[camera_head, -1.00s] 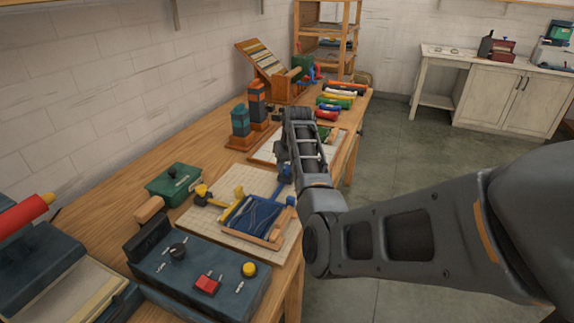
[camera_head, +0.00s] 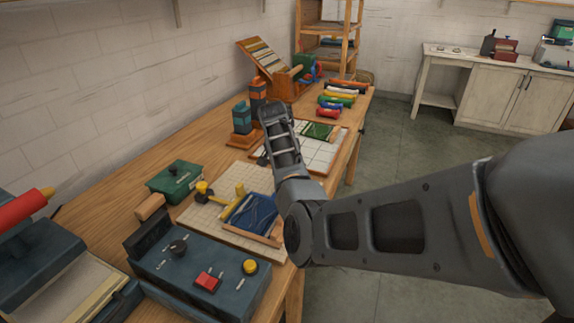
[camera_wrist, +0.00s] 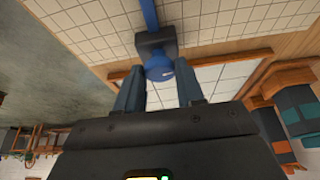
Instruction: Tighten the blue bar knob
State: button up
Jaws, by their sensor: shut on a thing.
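The blue bar knob (camera_wrist: 159,70) sits at the end of a blue bar (camera_wrist: 150,14) with a dark block (camera_wrist: 154,42) between them. My gripper (camera_wrist: 160,80) is shut on the knob, with one finger on each side of it in the wrist view. In the head view my arm hides the knob and most of my gripper. A blue tray-like piece with a wooden edge (camera_head: 252,216) lies on the tiled board below my arm.
A dark blue box with knobs (camera_head: 200,270) stands at the front of the bench. A green box (camera_head: 175,180) and yellow-ended tools (camera_head: 203,190) lie close by. A second tiled board (camera_head: 320,155), two teal-and-orange posts (camera_head: 243,122) and several coloured rolls (camera_head: 338,98) are farther back.

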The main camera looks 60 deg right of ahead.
jog(key=m+b, duration=0.1)
jog(key=m+g, duration=0.1)
jog(key=m+b, duration=0.1)
jog(key=shift+w+f+m+g+b, duration=0.15)
jog(key=shift+w+m+g+b, duration=0.15)
jog(key=shift+m, duration=0.1)
jog(key=m+g+y+b, duration=0.1)
jog(key=m+b, duration=0.2)
jog(key=shift+d+m+b, duration=0.1)
jog(key=shift+m+b, duration=0.2)
jog(key=m+g+b, duration=0.1)
jog(key=m+b, duration=0.2)
jog(key=b, duration=0.1)
jog(key=shift+w+d+m+y, duration=0.1)
jog(key=shift+m+y, duration=0.3)
jog(key=shift+m+g+y+b, duration=0.3)
jog(key=shift+m+b, duration=0.5)
jog(key=shift+b, duration=0.05)
jog(key=shift+r, duration=0.2)
jog(key=o, duration=1)
